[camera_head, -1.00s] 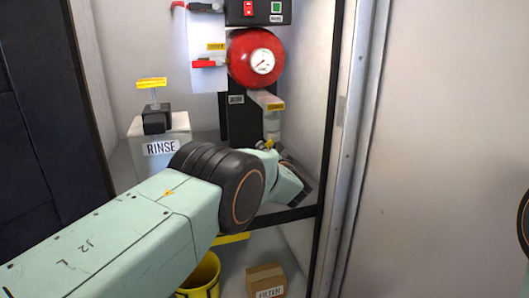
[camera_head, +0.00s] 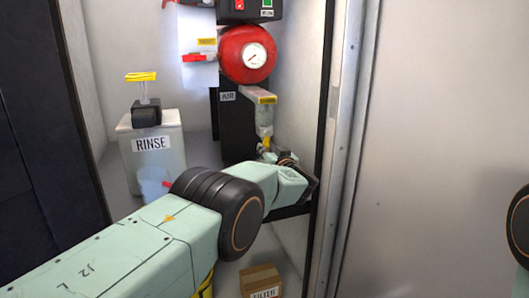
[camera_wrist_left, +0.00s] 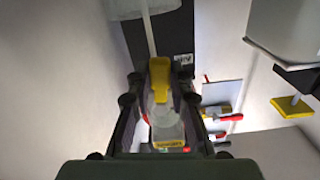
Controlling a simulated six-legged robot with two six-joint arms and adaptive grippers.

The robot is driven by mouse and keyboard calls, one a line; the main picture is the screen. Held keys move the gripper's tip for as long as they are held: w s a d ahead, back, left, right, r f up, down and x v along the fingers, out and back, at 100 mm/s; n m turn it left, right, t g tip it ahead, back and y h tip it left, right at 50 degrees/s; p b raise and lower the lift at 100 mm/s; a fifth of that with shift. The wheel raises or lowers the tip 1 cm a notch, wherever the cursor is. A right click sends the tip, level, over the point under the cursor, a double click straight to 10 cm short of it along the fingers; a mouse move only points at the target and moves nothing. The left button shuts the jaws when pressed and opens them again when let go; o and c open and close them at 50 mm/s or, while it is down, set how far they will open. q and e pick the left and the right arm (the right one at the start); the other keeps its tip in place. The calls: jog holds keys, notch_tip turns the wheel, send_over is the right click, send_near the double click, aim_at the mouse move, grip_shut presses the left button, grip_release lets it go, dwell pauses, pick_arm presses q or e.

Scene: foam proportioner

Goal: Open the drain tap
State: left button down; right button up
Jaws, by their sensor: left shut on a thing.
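The drain tap (camera_wrist_left: 160,78) is a yellow handle at the end of a clear bowl (camera_wrist_left: 165,122). In the left wrist view it sits between the two dark fingers of my left gripper (camera_wrist_left: 158,90), which is shut on it. In the head view the clear bowl (camera_head: 264,118) hangs below a pale bracket, and a bit of the yellow tap (camera_head: 265,144) shows just above my left gripper (camera_head: 268,156). The fingertips are small there and partly hidden by my wrist. My right gripper is out of view.
A red round tank (camera_head: 236,66) with a gauge is above the bowl. A container labelled RINSE (camera_head: 150,146) stands at left. A FILTER box (camera_head: 262,281) lies below. The cabinet's metal door post (camera_head: 345,130) rises close to the right of my wrist.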

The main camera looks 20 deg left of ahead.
pick_arm(q)
jog(key=shift+w+d+n, duration=0.1)
jog(key=shift+d+n, duration=0.1)
jog(key=shift+n, duration=0.3)
jog(key=c, duration=1.2)
grip_release()
jog(key=v, duration=0.2)
jog(key=shift+s+d, duration=0.25)
jog(key=shift+s, duration=0.05)
jog(key=shift+v, duration=2.35)
